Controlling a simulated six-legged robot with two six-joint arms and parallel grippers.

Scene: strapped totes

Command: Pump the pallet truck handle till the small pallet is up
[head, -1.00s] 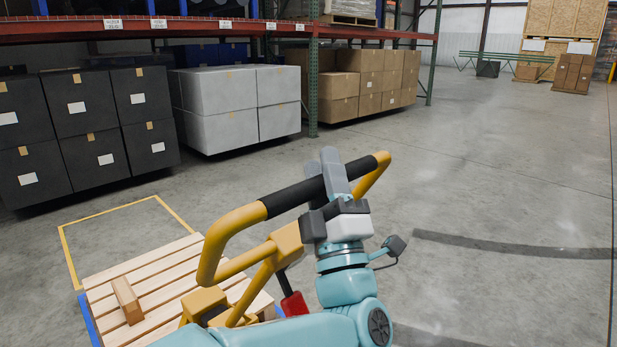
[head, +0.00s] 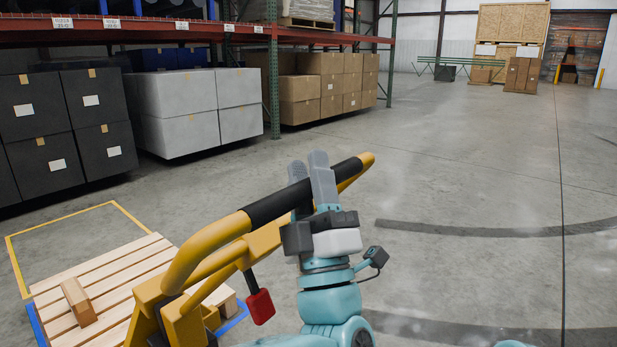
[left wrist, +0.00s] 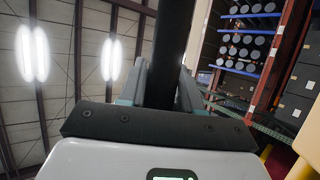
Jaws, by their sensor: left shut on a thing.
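The pallet truck handle (head: 210,246) is a yellow loop with a black grip (head: 285,203) along its top bar. It leans at lower left of the head view. My left gripper (head: 312,178) is shut on the black grip, its two grey fingers on either side of the bar. In the left wrist view the dark grip (left wrist: 173,45) stands between the fingers. A red lever (head: 260,305) hangs under the handle. The small wooden pallet (head: 95,275) is at lower left with a small wooden block (head: 78,300) on it. The handle hides part of it. My right gripper is not seen.
A yellow floor outline (head: 62,225) lies behind the pallet. Black boxes (head: 60,130), grey boxes (head: 190,105) and cardboard boxes (head: 320,85) stand under an orange-beamed rack (head: 190,30). The concrete floor to the right is clear.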

